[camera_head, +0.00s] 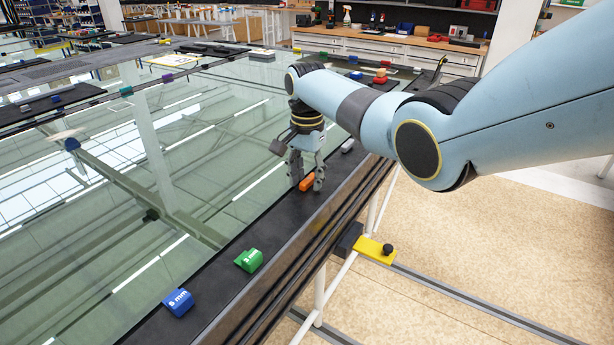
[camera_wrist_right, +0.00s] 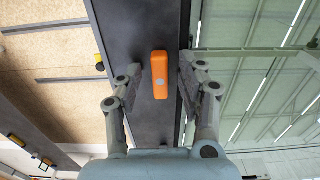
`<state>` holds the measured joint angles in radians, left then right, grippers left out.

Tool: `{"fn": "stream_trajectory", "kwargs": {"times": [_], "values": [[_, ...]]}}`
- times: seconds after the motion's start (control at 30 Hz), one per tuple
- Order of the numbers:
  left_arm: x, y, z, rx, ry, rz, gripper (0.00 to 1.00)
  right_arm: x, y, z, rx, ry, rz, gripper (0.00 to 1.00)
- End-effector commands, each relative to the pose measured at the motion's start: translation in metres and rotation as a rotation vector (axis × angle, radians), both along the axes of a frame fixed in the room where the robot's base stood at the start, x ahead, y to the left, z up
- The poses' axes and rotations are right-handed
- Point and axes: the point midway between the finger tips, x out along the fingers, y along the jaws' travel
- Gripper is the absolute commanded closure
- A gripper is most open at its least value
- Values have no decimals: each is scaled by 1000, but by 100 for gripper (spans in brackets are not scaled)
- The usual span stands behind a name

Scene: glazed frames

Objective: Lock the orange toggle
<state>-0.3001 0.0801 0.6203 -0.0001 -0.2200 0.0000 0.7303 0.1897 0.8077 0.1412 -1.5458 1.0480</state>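The orange toggle (camera_head: 306,183) sits on the dark frame strip along the right edge of the glass. My right gripper (camera_head: 305,184) is above it, pointing down, with a finger on either side of it. In the right wrist view the orange toggle (camera_wrist_right: 160,75) lies between the two open fingers of the right gripper (camera_wrist_right: 157,78), with a gap on both sides. The toggle lies roughly along the strip. Whether it is locked cannot be told. My left gripper is not in view.
A green block (camera_head: 249,260) and a blue block (camera_head: 178,302) sit on the same strip, nearer. A grey block (camera_head: 347,146) lies farther along it. A yellow clamp (camera_head: 375,250) sticks out at the frame's right side. The large glass pane (camera_head: 100,220) fills the left.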

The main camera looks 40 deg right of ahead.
Motion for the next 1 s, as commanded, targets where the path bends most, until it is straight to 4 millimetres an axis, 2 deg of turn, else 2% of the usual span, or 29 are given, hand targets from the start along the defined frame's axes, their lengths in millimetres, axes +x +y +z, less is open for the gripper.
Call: {"fn": "stream_trajectory", "kwargs": {"times": [0.13,0.17,0.4,0.47,0.77,1.0], "values": [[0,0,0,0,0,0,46,0,0,0,0,0,0,61],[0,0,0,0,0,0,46,0,0,0,0,0,0,63],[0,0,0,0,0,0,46,0,0,0,0,0,1,95],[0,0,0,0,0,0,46,0,0,0,0,0,1,100],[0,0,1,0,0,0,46,0,0,1,0,0,13,100],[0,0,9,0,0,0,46,-1,0,2,0,0,105,100]]}}
